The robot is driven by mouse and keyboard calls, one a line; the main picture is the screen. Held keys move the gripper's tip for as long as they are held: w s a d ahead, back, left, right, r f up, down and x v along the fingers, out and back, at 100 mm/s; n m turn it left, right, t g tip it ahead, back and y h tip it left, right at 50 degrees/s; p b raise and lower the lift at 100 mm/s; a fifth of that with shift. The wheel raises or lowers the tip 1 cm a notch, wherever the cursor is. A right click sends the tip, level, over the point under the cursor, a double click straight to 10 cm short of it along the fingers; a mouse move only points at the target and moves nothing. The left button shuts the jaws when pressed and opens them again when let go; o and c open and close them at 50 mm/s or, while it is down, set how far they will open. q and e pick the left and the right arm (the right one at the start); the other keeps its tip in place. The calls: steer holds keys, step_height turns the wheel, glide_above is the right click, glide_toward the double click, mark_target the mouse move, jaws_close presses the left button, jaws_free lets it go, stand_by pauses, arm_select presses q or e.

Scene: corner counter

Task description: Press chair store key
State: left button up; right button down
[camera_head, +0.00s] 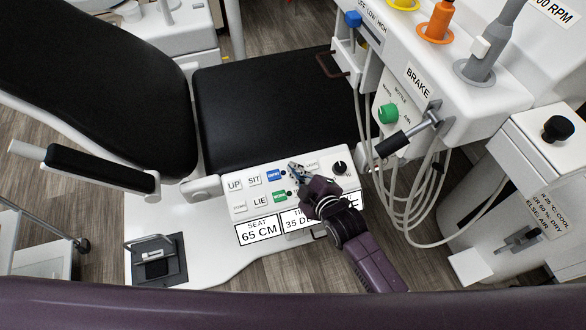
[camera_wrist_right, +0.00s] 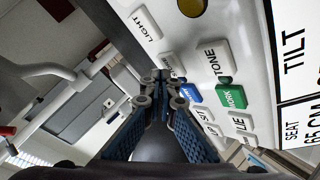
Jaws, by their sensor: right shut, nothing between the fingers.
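The chair control panel (camera_head: 262,211) has labelled keys: UP (camera_head: 234,185), SIT (camera_head: 254,180), LIE (camera_head: 260,201), a blue key (camera_head: 275,175) and a green key (camera_head: 280,196). My right gripper (camera_head: 296,169) is shut and empty, over the panel's upper edge, right of the blue key. In the right wrist view the shut fingertips (camera_wrist_right: 165,88) lie close to the blue key (camera_wrist_right: 191,94) and the key column; contact cannot be told. My left gripper is not in view.
The black chair seat (camera_head: 270,115) is behind the panel. A dark knob (camera_head: 340,167) is at the panel's right end. Hanging hoses (camera_head: 408,190) and the brake unit (camera_head: 455,90) stand to the right. A foot pedal (camera_head: 155,260) is at lower left.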

steer(key=shift+w+f, duration=0.15)
steer(key=shift+f, duration=0.3)
stand_by(0.7)
steer(key=shift+s+r+p, duration=0.2)
steer(key=shift+r+p, duration=0.5)
steer(key=shift+r, duration=0.05)
steer(key=shift+s+d, duration=0.1)
steer(key=r+p, duration=0.1)
steer(key=p, duration=0.1)
steer(key=s+r+p, duration=0.1)
steer(key=r+p, duration=0.3)
steer(key=shift+s+d, duration=0.25)
steer(key=shift+s, duration=0.05)
